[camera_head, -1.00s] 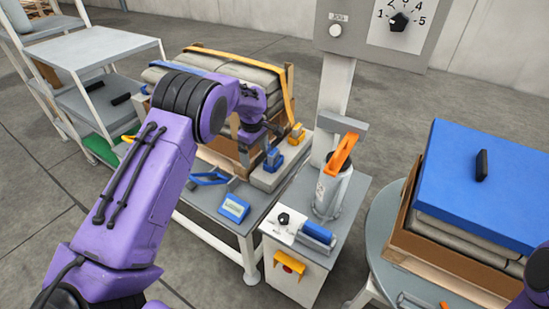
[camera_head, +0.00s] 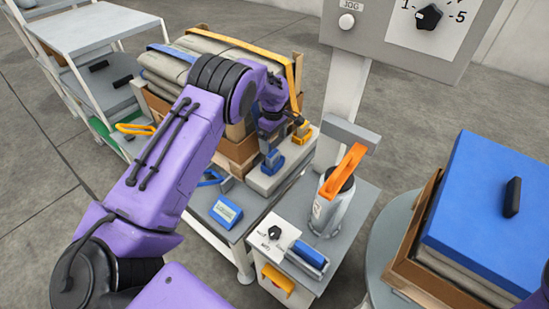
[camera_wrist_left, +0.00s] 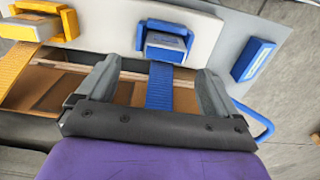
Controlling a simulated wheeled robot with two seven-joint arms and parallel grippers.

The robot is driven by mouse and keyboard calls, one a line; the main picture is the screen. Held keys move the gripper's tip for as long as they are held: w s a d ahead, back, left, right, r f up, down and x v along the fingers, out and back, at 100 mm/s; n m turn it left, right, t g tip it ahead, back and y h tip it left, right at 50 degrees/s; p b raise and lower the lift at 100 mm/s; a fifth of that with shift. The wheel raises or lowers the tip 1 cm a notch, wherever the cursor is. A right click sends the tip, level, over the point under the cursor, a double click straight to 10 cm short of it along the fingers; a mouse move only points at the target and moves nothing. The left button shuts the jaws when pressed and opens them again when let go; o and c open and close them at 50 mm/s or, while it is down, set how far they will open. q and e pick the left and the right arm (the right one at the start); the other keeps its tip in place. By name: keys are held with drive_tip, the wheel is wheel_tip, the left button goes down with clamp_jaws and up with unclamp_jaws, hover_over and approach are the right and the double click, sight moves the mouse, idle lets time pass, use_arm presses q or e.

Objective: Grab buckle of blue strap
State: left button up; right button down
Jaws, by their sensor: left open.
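The blue buckle (camera_head: 273,161) sits on a grey ledge in front of the strapped stack. In the left wrist view the blue buckle (camera_wrist_left: 165,42) lies just beyond my fingertips, with the blue strap (camera_wrist_left: 159,86) running from it back between the fingers. My left gripper (camera_head: 270,138) is above and beside the buckle in the head view. In the wrist view my left gripper (camera_wrist_left: 155,78) is open, one finger on each side of the strap, with nothing gripped. My right gripper is not in view.
A yellow buckle (camera_head: 302,133) and yellow strap (camera_head: 240,43) are close by. A blue device with a display (camera_head: 226,211) lies on the table. A grey canister with an orange handle (camera_head: 335,195) stands at right. A blue-lidded stack (camera_head: 485,205) is farther right.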

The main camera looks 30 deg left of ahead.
sight(273, 153)
use_arm(q)
drive_tip(key=f, duration=0.6)
drive_tip(key=shift+s+f, duration=0.3)
drive_tip(key=shift+f, duration=0.1)
drive_tip(key=shift+d, duration=0.1)
drive_tip(key=c, duration=1.1)
drive_tip(key=shift+r, duration=0.1)
